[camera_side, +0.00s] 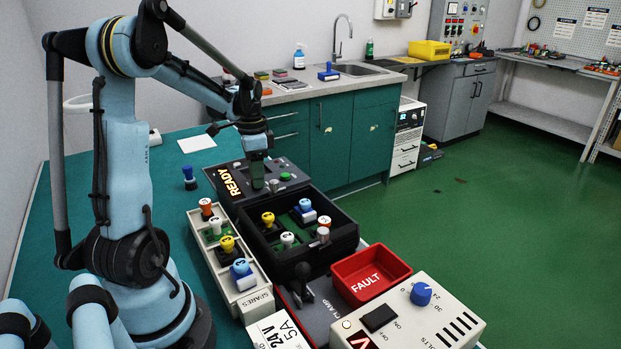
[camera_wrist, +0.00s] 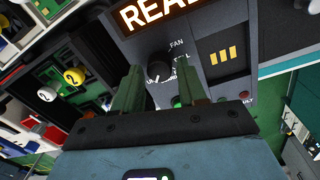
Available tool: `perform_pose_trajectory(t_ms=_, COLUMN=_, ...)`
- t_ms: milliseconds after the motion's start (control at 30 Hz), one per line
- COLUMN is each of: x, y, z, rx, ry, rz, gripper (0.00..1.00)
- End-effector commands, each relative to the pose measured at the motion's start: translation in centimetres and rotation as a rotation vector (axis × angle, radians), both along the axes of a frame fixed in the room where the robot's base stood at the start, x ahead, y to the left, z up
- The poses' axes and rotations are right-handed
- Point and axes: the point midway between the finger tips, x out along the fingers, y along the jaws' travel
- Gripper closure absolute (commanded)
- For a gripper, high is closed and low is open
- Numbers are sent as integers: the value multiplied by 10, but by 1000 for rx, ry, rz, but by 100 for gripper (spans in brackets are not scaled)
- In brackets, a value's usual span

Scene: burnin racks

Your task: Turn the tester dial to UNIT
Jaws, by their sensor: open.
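The tester (camera_side: 222,199) is a dark grey box with a lit READY display. Its dial (camera_wrist: 159,66) is a round black knob in the wrist view. A FAN label shows at its upper right; another label at its lower left is partly hidden by a finger. I cannot tell for certain which mark the dial points to. My gripper (camera_wrist: 159,70) is open, with its green fingers on either side of the dial in that view; contact cannot be told. In the side view my gripper (camera_side: 257,180) points down over the tester panel.
A black tray (camera_side: 335,258) with numbered units stands beside the tester. A SPARES rack (camera_side: 248,292), a red FAULT bin (camera_side: 345,272) and a power supply (camera_side: 447,312) with a blue knob are nearby. Green (camera_wrist: 180,101) and red (camera_wrist: 244,95) lamps sit below the dial.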

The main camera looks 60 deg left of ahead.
Motion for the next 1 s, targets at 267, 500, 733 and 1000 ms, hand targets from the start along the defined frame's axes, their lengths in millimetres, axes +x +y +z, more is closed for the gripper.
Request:
perform_pose_trajectory(t_ms=267, x=0, y=2, z=37, rx=0, ry=0, rz=0, gripper=59)
perform_pose_trajectory(t_ms=500, x=1, y=4, z=79, rx=0, ry=0, rz=0, gripper=59)
perform_pose_trajectory(t_ms=733, x=1, y=5, z=107, rx=0, ry=0, rz=0, gripper=59)
perform_pose_trajectory(t_ms=1000, x=1, y=5, z=118, rx=0, ry=0, rz=0, gripper=59)
